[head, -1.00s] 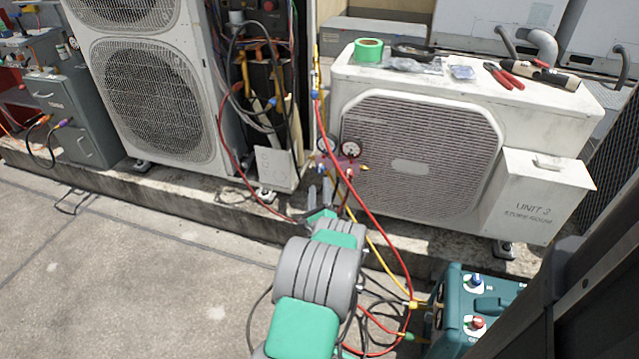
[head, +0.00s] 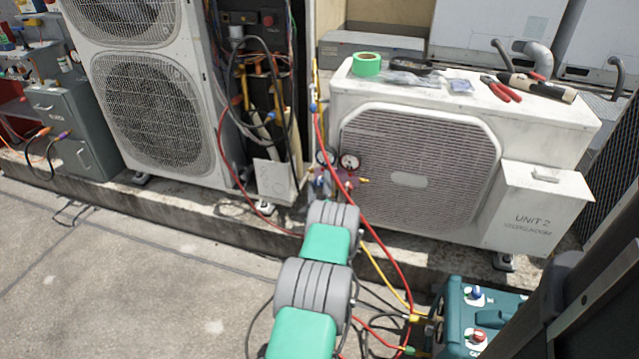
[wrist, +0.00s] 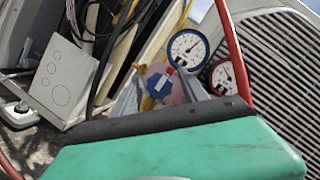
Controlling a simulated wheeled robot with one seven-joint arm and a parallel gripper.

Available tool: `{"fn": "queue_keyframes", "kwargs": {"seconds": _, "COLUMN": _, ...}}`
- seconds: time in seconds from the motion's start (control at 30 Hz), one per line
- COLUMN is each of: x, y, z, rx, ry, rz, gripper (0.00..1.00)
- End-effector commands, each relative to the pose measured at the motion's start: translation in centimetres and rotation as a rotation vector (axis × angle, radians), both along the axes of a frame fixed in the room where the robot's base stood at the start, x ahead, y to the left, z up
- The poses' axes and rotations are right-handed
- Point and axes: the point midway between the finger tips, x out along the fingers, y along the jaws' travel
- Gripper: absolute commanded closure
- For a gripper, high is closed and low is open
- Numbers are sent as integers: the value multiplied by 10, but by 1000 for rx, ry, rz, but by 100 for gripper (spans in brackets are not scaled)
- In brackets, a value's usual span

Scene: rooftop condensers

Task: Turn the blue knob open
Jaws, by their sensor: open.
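A red hose (head: 377,235) hangs across the front of the condenser unit (head: 545,115), close to my arm. An open electrical cabinet (head: 265,100) with loose wires stands left. A teal machine (head: 455,310) stands at lower right. The concrete floor (head: 130,280) at left is mostly clear.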

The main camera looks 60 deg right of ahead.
Motion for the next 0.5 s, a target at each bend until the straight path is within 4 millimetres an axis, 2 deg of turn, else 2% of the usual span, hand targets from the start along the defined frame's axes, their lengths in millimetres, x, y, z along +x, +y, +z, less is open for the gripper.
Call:
{"fn": "queue_keyframes", "kwargs": {"seconds": 0.13, "x": 0, "y": 0, "z": 0, "rx": 0, "ry": 0, "rz": 0, "gripper": 48}}
{"fn": "queue_keyframes", "kwargs": {"seconds": 0.5, "x": 0, "y": 0, "z": 0, "rx": 0, "ry": 0, "rz": 0, "gripper": 79}}
